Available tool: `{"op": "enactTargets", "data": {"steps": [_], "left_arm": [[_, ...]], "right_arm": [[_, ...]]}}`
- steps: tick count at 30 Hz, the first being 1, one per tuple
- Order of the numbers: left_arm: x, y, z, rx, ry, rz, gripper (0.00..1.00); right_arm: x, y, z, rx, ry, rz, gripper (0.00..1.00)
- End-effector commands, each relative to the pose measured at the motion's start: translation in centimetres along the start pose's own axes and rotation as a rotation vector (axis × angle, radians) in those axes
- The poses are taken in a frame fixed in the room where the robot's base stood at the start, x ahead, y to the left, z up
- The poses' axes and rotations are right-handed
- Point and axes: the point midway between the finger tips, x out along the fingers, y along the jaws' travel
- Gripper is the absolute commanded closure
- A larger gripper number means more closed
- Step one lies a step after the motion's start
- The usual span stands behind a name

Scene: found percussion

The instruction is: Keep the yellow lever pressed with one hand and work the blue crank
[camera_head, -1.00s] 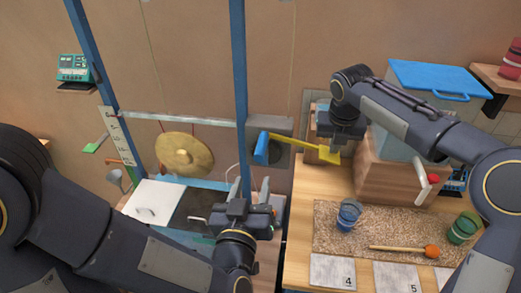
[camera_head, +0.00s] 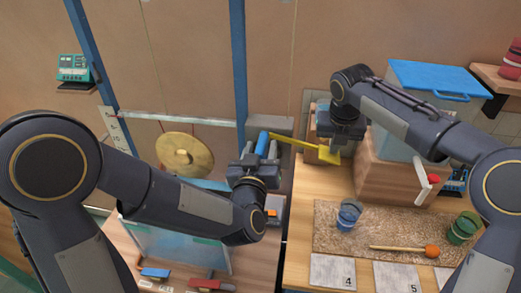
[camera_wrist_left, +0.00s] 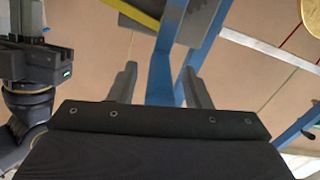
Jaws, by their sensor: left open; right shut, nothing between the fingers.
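The yellow lever (camera_head: 327,155) is a bar with a flat pad at its right end. My right gripper (camera_head: 335,148) is shut and empty, pointing down at that pad; whether it touches is hard to tell. The blue crank handle (camera_head: 263,144) stands near the lever's left end. My left gripper (camera_head: 262,148) is open, with a finger on either side of the handle in the head view. In the left wrist view, its fingers (camera_wrist_left: 160,85) show with blue parts between and behind them; I cannot tell handle from post there. A yellow bar (camera_wrist_left: 129,13) crosses above.
A blue post (camera_head: 239,70) rises just left of the handle. A brass gong (camera_head: 186,155) hangs further left.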

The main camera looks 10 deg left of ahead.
Motion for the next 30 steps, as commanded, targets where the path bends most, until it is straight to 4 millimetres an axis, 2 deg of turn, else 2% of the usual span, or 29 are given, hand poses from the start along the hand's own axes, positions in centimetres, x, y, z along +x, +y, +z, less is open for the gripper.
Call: {"op": "enactTargets", "data": {"steps": [3,13,23,30], "left_arm": [[0.0,0.0,0.0,0.0,0.0,0.0,0.57],[0.0,0.0,0.0,-0.001,0.0,0.0,1.0],[-0.1,0.1,0.0,0.011,0.0,0.0,1.0],[-0.1,1.1,0.3,0.1,0.0,0.002,1.0]], "right_arm": [[0.1,0.0,0.0,0.0,0.001,0.0,1.0],[0.1,0.0,0.0,0.0,0.002,0.0,1.0],[0.1,0.0,0.0,0.0,0.002,0.0,1.0],[0.1,0.0,0.0,0.0,0.002,0.0,1.0]]}}
